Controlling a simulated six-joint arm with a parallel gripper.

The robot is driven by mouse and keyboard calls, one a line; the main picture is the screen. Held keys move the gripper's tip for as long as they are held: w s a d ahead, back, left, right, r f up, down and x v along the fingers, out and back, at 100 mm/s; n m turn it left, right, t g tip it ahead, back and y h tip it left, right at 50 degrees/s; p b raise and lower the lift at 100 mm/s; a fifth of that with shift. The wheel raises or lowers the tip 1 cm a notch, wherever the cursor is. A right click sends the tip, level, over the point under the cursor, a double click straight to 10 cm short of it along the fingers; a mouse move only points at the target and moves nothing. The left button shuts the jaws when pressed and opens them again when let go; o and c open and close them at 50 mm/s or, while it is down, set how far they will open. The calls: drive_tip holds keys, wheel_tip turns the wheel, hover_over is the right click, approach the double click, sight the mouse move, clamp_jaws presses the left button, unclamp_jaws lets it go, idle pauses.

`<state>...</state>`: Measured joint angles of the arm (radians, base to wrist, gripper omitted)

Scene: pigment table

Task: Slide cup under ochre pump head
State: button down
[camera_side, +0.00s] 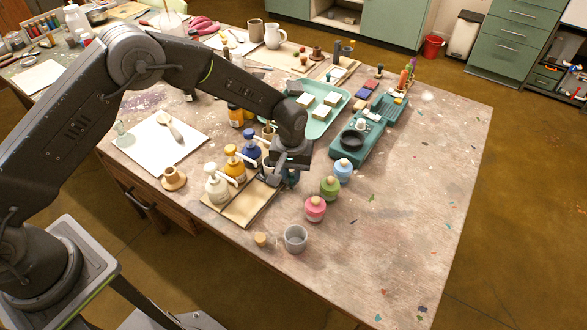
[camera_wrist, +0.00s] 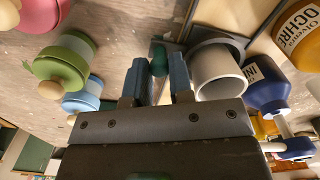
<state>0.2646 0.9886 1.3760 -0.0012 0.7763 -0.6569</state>
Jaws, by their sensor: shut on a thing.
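A pale grey cup (camera_wrist: 218,72) stands close beside one finger of my gripper (camera_wrist: 157,72) in the wrist view, mouth visible, near the blue bottle. In the side view my gripper (camera_side: 283,178) is low over the right part of the wooden board (camera_side: 240,208), where it largely hides that cup. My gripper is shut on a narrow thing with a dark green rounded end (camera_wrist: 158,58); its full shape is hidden. The ochre pump bottle (camera_side: 235,162) stands between the white pump bottle (camera_side: 217,184) and the blue one (camera_side: 251,148). The ochre label (camera_wrist: 298,32) shows in the wrist view.
Pink (camera_side: 315,208), green (camera_side: 330,187) and light blue (camera_side: 343,169) jars stand right of my gripper. Another grey cup (camera_side: 295,238) and a cork (camera_side: 261,239) are at the front. A teal scale (camera_side: 358,141) stands behind. The table's right side is mostly clear.

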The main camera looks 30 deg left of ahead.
drive_tip(key=shift+s, duration=1.3)
drive_tip(key=c, duration=1.3)
unclamp_jaws()
wheel_tip(320, 180, up, 14)
